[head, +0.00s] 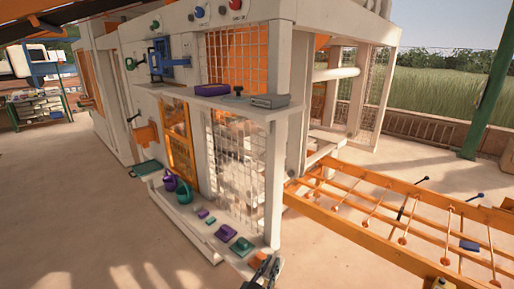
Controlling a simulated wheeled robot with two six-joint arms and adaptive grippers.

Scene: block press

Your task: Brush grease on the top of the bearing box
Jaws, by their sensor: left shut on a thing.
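My left gripper (262,272) is at the bottom edge of the head view, partly cut off. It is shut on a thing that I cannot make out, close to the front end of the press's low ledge. No grease brush can be told apart at this size. I cannot say for certain which thing is the bearing box; a grey box (270,101) lies on the press's upper shelf (215,97). My right gripper is not in view.
The low ledge (206,241) holds a purple can (170,181), a green can (184,192) and several purple and green pieces. An orange frame (352,222) with crossing rods juts out to the right. Bare floor (90,215) lies open at left.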

